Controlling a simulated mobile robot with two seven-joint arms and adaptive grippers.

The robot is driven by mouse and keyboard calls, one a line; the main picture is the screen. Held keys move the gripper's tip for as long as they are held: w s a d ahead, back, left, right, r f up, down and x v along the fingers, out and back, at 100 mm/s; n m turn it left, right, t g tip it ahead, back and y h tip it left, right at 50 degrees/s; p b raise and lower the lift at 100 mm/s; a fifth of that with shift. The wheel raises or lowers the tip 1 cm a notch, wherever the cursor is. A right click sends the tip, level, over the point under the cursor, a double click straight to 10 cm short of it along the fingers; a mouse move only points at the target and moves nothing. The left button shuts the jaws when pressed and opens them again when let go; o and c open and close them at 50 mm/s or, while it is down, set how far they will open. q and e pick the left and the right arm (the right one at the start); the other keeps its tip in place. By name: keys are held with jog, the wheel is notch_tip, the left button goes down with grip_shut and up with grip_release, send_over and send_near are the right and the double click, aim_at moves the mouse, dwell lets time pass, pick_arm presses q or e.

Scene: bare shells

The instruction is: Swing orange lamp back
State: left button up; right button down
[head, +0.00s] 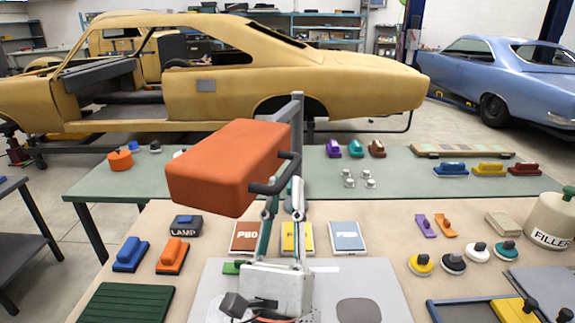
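The orange lamp (225,165) is a big orange box, tilted, in the middle of the head view. It sits by a grey upright post (297,125) behind the table. A dark looped handle (276,184) sticks out from its right side. My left gripper (284,192) points away from me with its fingertips up at the handle. The two fingers stand apart with a gap between them. The handle's lower part lies at the fingertips, and I cannot tell whether they touch it. My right gripper is not in view.
The beige table holds a block marked LAMP (185,225), blue and orange sanding blocks, P80 packs (248,237), round knobbed pads and a filler tin (552,220). A green bench (420,182) stands behind. A yellow car shell (230,80) and a blue one are beyond.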

aim_at(286, 170)
pick_arm(q)
jog(key=x, duration=0.2)
jog(key=shift+w+r+p, duration=0.25)
jog(key=shift+w+p, duration=0.05)
jog(key=shift+p, duration=0.05)
jog(key=shift+w+r, duration=0.25)
jog(key=shift+w, duration=0.15)
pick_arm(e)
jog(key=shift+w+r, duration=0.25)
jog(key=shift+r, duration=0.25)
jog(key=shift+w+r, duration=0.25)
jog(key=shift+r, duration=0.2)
pick_arm(q)
grip_shut()
